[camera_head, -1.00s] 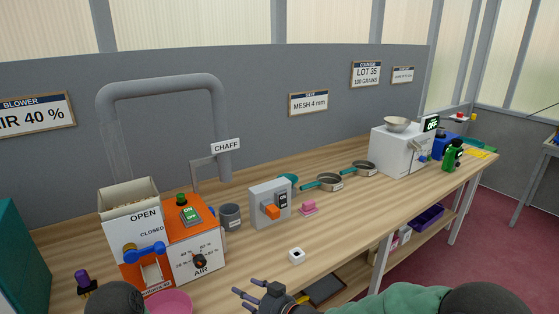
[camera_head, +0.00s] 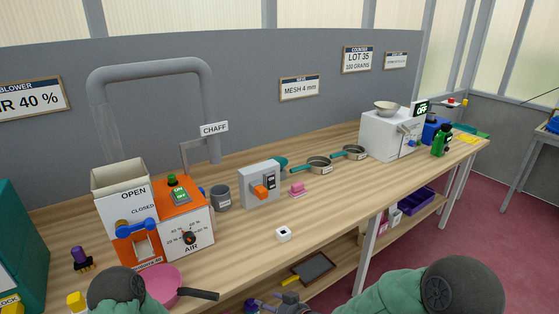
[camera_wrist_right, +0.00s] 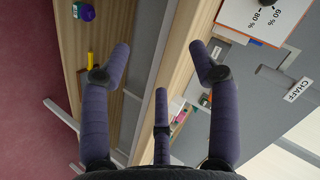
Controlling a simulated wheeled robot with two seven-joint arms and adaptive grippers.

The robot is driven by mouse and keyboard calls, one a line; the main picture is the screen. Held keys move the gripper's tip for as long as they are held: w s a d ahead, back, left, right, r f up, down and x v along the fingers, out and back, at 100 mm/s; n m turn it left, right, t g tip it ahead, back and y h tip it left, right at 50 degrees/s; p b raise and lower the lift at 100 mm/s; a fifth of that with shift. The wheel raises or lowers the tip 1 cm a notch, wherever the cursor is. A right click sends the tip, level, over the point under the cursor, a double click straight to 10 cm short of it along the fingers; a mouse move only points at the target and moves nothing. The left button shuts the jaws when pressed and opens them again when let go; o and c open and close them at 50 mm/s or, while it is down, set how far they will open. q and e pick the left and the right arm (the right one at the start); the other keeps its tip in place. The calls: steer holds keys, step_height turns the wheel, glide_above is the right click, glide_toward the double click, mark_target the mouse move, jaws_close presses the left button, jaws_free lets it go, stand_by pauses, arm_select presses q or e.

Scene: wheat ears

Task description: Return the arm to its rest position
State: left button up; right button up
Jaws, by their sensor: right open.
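My right gripper (camera_wrist_right: 160,75) is open and empty in the right wrist view, its purple fingers spread apart with nothing between them. In the head view it shows only in part at the bottom edge (camera_head: 265,305), in front of and below the bench front. My right arm (camera_head: 440,290) is at the bottom right of the head view. A rounded dark and green part of my left arm (camera_head: 115,290) shows at the bottom left; the left gripper is out of frame.
The wooden bench (camera_head: 330,207) holds an orange blower (camera_head: 180,222), a grey switch box (camera_head: 260,186), pans (camera_head: 318,165) and a white counter (camera_head: 388,138). A pink pan (camera_head: 163,284) lies near the front edge. A lower shelf holds a dark tray (camera_head: 314,268).

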steer(key=s+d+f+g+h, duration=0.1)
steer(key=s+d+f, duration=0.2)
steer(key=f, duration=0.2)
steer(key=s+d+f+m+g+h, duration=0.1)
steer(key=s+d+f+g, duration=0.15)
steer(key=f, duration=0.25)
steer(key=s+d+f+h, duration=0.1)
steer(key=s+d+f, duration=0.25)
steer(key=f, duration=0.25)
steer(key=s+d+f+g, duration=0.1)
steer(key=s+f+g, duration=0.1)
steer(key=s+f, duration=0.2)
steer(key=s+d+f+g+h, duration=0.1)
steer(key=s+f, duration=0.3)
steer(key=s, duration=0.6)
steer(key=shift+s+d+m+g, duration=0.15)
steer(key=shift+d+m+g, duration=0.15)
steer(key=shift+d+g, duration=0.45)
steer(key=shift+a, duration=0.1)
